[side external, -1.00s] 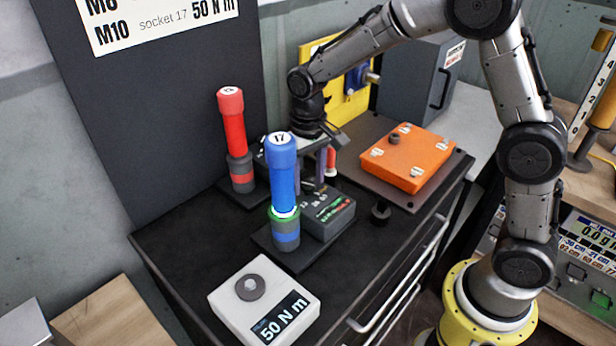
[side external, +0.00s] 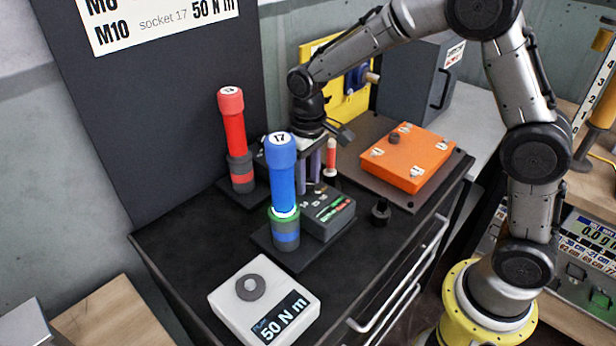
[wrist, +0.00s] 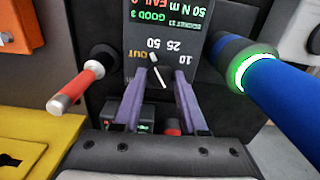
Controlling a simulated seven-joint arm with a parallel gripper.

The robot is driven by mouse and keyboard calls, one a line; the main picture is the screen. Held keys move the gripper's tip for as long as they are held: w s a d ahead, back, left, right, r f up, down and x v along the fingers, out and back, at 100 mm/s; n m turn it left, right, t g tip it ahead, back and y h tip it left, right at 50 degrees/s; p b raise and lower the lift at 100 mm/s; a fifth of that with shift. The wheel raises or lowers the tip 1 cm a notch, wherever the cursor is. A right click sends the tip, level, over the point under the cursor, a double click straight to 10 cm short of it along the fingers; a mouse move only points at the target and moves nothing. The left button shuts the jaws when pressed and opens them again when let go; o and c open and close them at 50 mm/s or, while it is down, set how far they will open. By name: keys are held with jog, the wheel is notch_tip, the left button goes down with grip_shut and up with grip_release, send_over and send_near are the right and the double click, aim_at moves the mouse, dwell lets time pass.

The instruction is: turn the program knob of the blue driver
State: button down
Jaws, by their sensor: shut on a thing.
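The blue driver (side external: 284,190) stands upright, marked 17, with a lit green and white ring; in the wrist view it lies at the right (wrist: 285,95). Beside it is a dark controller box (side external: 330,217), labelled 10, 25, 50 and OUT in the wrist view (wrist: 190,62). The program knob (wrist: 160,78) is dark with a white pointer line, between my fingertips. My gripper (wrist: 160,80) points down onto the box and is shut on the knob. In the side view my gripper is partly hidden behind the blue driver. I cannot tell which mark the pointer meets.
A red driver (side external: 233,140) stands at the back left. A red-and-white handled tool (side external: 331,158) stands close to my gripper. A white 50 N m display box (side external: 262,305) is in front. An orange case (side external: 408,160) lies on the right. The bench front left is clear.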

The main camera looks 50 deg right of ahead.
aim_at(308, 184)
jog(key=n, duration=0.5)
jog(key=shift+n, duration=0.3)
dwell(0.4)
jog(key=shift+c, duration=2.3)
grip_release()
notch_tip(308, 184, up, 14)
